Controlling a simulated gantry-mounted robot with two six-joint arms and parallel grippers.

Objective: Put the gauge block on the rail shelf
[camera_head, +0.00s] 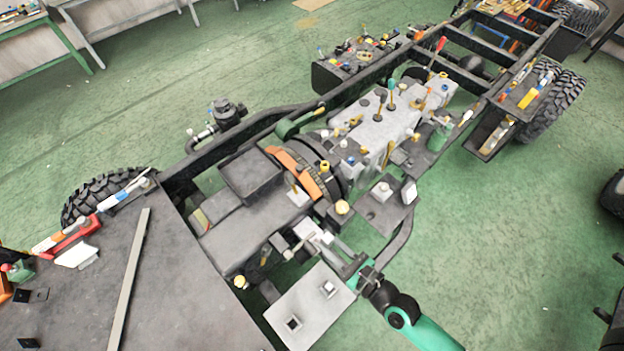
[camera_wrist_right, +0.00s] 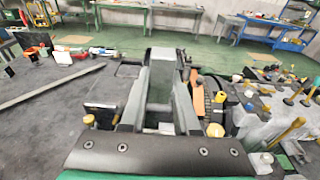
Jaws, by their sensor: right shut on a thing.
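My right gripper (camera_head: 318,238) reaches in from the lower right, over the chassis near the engine's front. It is shut on a pale grey block, which I take to be the gauge block (camera_head: 306,228). In the right wrist view, the dark fingers of my right gripper (camera_wrist_right: 162,68) stand on both sides of a grey shape, and the block's outline is hard to make out. I cannot tell for certain which surface is the rail shelf; a narrow shelf (camera_head: 490,137) hangs beside the far right rail. My left gripper is not in view.
A light plate (camera_head: 312,312) with two small square pieces lies just below the right gripper. A dark table (camera_head: 185,290) with a long bar (camera_head: 128,280) is at the lower left. The engine (camera_head: 375,130) and its knobs crowd the middle. Green floor is open at the right.

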